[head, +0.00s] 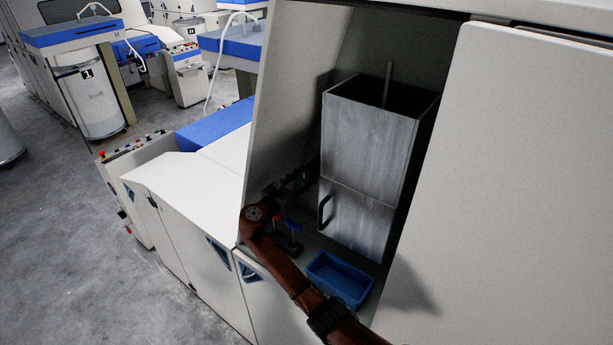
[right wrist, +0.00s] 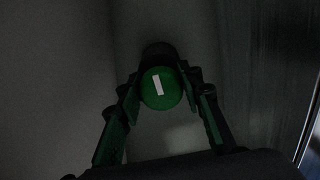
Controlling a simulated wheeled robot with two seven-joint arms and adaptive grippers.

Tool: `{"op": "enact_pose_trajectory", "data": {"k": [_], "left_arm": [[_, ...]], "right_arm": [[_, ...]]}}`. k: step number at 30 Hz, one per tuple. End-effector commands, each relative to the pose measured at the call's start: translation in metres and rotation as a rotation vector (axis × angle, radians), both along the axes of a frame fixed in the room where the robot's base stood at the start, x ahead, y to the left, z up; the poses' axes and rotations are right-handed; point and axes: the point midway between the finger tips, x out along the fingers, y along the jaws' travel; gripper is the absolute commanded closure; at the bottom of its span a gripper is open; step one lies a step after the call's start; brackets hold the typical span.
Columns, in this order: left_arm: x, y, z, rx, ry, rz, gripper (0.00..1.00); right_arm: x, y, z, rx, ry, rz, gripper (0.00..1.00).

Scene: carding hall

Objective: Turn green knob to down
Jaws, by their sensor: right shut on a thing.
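The green knob (right wrist: 148,93) is a round disc with a white bar mark. In the right wrist view it faces me, and the bar stands close to upright, with its upper end leaning slightly left. My right gripper (right wrist: 161,84) has its two fingers on either side of the knob and is shut on it. In the head view my brown right arm reaches into the open cabinet, and the dark gripper (head: 300,180) is at the shaded back left wall. The knob is hidden there. My left gripper is not in view.
A grey metal bin (head: 365,150) with a handle stands right of my gripper in the cabinet (head: 440,45). A blue tray (head: 357,297) lies on its floor. A small blue-topped item (head: 292,226) stands near my wrist. A white panel (head: 510,200) closes the right side.

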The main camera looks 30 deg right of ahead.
Motion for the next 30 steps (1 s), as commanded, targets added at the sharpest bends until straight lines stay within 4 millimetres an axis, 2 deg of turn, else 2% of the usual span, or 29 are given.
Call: {"op": "enact_pose_trajectory", "data": {"k": [6,17,30], "left_arm": [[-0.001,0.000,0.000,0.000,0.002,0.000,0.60],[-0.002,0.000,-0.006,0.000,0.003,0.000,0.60],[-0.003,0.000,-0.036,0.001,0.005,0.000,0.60]], "right_arm": [[0.000,0.001,0.000,-0.001,0.000,0.001,0.91],[0.000,0.001,0.000,0.026,-0.064,0.002,0.91],[-0.001,0.000,-0.002,0.162,-0.394,0.002,0.91]]}}
